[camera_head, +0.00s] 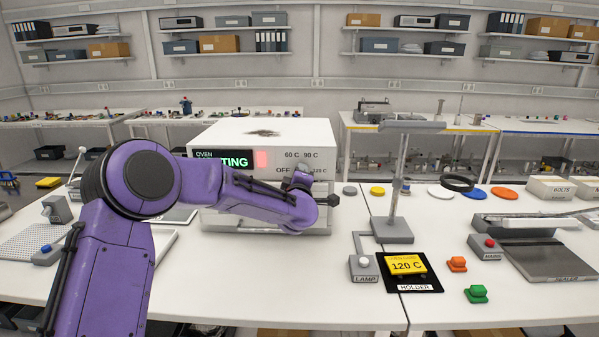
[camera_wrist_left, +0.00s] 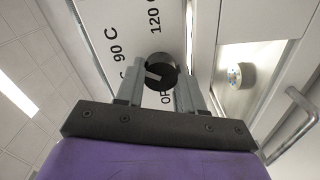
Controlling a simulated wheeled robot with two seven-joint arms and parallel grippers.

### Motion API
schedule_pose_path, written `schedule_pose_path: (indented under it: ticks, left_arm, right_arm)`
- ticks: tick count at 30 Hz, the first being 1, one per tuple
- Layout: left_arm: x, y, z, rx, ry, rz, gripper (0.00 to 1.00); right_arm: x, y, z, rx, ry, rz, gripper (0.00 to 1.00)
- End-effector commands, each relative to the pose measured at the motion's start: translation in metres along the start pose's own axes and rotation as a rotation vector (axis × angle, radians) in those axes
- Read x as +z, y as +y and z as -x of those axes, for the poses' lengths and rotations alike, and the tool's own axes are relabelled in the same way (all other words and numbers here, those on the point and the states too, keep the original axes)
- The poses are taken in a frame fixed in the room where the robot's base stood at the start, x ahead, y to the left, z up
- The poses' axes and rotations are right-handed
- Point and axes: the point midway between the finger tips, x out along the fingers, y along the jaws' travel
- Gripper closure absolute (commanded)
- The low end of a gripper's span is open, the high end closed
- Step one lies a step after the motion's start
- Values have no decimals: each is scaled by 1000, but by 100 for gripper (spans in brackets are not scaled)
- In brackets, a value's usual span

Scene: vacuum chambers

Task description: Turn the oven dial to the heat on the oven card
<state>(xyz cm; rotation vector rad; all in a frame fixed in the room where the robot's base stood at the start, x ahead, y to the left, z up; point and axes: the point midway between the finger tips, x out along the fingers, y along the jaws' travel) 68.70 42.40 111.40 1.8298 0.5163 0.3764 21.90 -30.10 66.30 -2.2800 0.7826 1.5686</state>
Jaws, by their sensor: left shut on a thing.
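The white oven (camera_head: 245,132) stands on the table, its green display (camera_head: 235,162) partly hidden by my left arm and ending in "TING". A red patch (camera_head: 262,160) shows beside it. The dark dial (camera_wrist_left: 160,70) has a pale pointer mark facing left in the left wrist view, roughly toward the side of the 90 C print; its exact setting is hard to tell. My left gripper (camera_wrist_left: 160,88) is shut on the dial, one finger on each side; it also shows in the head view (camera_head: 300,180). The yellow oven card (camera_head: 407,264) reads 120 C and lies in the black holder (camera_head: 420,287).
A lamp switch box (camera_head: 364,268) and a grey stand (camera_head: 393,230) are right of the oven. A sealer (camera_head: 548,262) is at far right. The oven handle (camera_wrist_left: 292,125) is near the gripper.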

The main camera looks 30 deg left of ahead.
Motion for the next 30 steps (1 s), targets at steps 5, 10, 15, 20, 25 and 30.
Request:
schedule_pose_path:
  ticks: [5, 10, 15, 20, 25, 30]
  left_arm:
    - [1, 3, 1, -1, -4, -172, 93]
    - [0, 3, 1, -2, -3, -332, 93]
    - [1, 3, 1, -1, -4, -494, 93]
    - [1, 2, 1, -2, -5, -643, 93]
    - [1, 2, 1, -2, -4, -785, 93]
    - [2, 2, 1, -2, -5, -901, 93]
  right_arm:
    - [-5, 1, 13, 0, 0, 0, 57]
    - [-9, 2, 22, 0, 0, 0, 57]
    - [-13, 3, 31, 0, 0, 0, 57]
    - [-16, 4, 38, 0, 0, 0, 57]
    - [-18, 4, 45, 0, 0, 0, 57]
    - [-20, 4, 50, 0, 0, 0, 57]
